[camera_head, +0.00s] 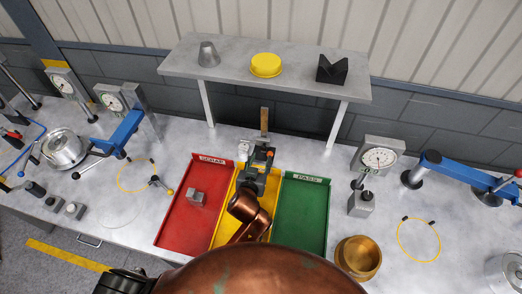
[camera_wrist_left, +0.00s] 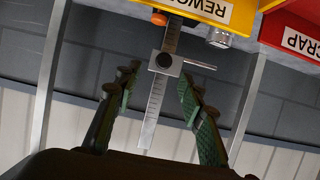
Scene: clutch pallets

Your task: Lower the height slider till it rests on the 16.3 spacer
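A slim metal scale (camera_wrist_left: 154,112) carries a slider block (camera_wrist_left: 165,63) with a dark round knob and a thin arm pointing right in the wrist view. I take this block for the height slider. In the head view, the scale's upright bar (camera_head: 264,120) rises behind my left gripper (camera_head: 260,158), over the back of the yellow tray. In the wrist view, my left gripper (camera_wrist_left: 158,82) has its fingers spread on either side of the scale, with gaps to both sides. A small metal cylinder (camera_wrist_left: 218,38) shows by the yellow tray; I cannot tell whether it is the 16.3 spacer.
The yellow tray (camera_head: 222,226) lies between a red tray (camera_head: 174,224) holding a grey block (camera_head: 196,197) and an empty green tray (camera_head: 305,215). A raised shelf (camera_head: 225,70) stands behind. A dial gauge (camera_head: 378,158) and brass bowl (camera_head: 357,258) are at right.

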